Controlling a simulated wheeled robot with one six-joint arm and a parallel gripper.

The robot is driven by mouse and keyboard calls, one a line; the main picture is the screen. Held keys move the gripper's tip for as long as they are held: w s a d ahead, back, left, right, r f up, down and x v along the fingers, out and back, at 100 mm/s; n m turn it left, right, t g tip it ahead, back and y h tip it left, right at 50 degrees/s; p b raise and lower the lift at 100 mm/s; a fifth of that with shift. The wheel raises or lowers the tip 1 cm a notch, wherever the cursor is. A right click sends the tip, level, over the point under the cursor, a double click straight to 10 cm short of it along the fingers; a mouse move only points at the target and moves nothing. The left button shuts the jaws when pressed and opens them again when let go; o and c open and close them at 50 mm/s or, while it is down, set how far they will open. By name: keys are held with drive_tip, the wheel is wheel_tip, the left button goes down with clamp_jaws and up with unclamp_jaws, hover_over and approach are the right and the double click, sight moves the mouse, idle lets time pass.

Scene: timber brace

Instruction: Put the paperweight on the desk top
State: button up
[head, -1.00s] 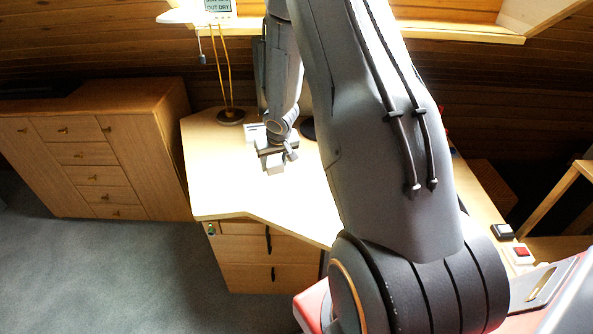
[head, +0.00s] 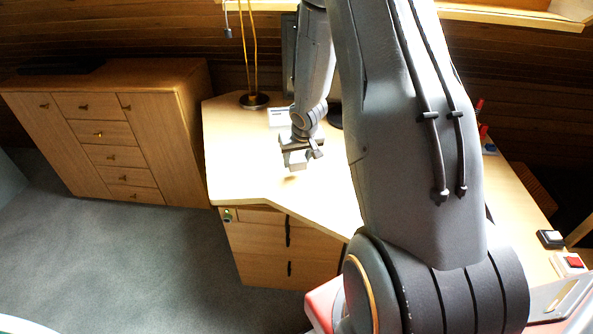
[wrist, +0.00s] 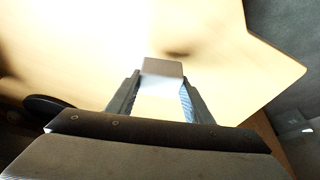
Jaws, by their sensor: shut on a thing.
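The paperweight, a small pale grey block (wrist: 162,69), is between the fingertips of my gripper (wrist: 161,80) in the wrist view. My gripper (head: 297,153) is shut on it. In the head view the block (head: 297,166) shows under the gripper, over the left part of the pale wooden desk top (head: 262,178). A small dark shadow lies on the desk just beyond the block in the wrist view. The block appears close above the desk; I cannot tell whether it touches.
A lamp with a round dark base (head: 254,100) and a white card-like item (head: 279,117) stand behind the gripper. A wooden cabinet (head: 120,140) is at the left. Two small switch boxes (head: 551,239) sit at the right. Desk surface left and front of the gripper is clear.

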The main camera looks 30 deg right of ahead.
sight(297, 167)
drive_tip(key=shift+f+b, duration=1.7)
drive_tip(key=shift+f, duration=0.1)
drive_tip(key=shift+f, duration=0.15)
drive_tip(key=o, duration=1.2)
